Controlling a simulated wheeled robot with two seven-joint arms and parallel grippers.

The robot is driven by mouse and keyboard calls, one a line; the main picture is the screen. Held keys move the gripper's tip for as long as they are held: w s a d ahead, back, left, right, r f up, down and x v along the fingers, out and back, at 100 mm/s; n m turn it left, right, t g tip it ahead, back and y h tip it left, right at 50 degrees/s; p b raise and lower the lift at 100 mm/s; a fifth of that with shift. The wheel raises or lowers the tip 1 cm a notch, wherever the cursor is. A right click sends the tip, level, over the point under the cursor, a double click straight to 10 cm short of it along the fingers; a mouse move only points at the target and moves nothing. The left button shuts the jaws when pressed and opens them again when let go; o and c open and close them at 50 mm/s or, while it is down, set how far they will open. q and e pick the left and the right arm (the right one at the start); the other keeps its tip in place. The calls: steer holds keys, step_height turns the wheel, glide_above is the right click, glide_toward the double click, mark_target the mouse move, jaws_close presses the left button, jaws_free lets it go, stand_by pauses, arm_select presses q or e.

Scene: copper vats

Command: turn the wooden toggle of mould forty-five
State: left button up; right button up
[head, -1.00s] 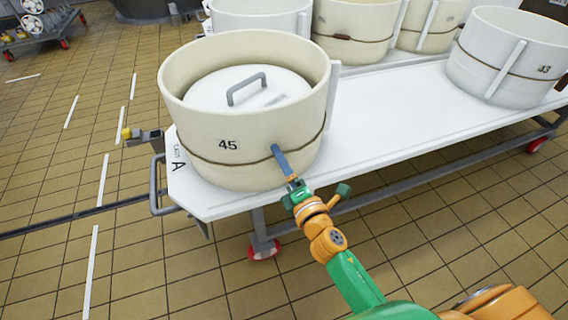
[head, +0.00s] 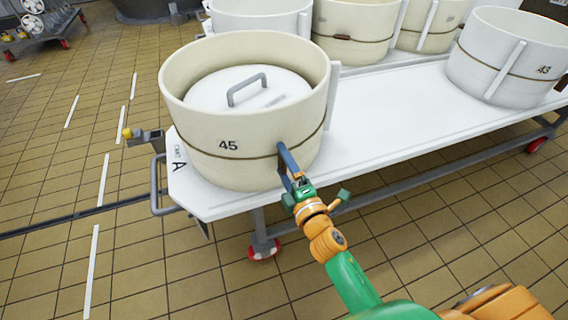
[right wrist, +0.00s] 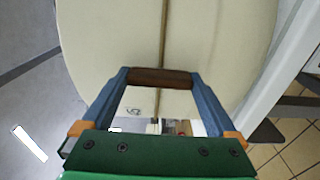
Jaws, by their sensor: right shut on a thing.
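Mould forty-five (head: 225,120) is a cream round mould on the near end of the white cart, with a brown cord (head: 215,155) around it and "45" on its wall. My right gripper (head: 283,149) is at its front wall, to the right of the number. In the right wrist view the blue fingers of the right gripper (right wrist: 160,77) are shut on the two ends of the dark wooden toggle (right wrist: 161,76). The toggle lies across the cord (right wrist: 164,30), about square to it. The fingers hide the toggle in the head view. My left gripper is not in view.
A white lid with a grey handle (head: 247,88) sits inside the mould. The white cart (head: 390,110) carries other moulds behind, and mould 43 (head: 510,60) at the right. A grey cart handle (head: 157,185) sticks out at the left. Tiled floor is free in front.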

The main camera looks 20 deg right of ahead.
steer(key=shift+f, duration=0.1)
steer(key=o, duration=1)
steer(key=s, duration=0.7)
steer(key=shift+d, duration=0.3)
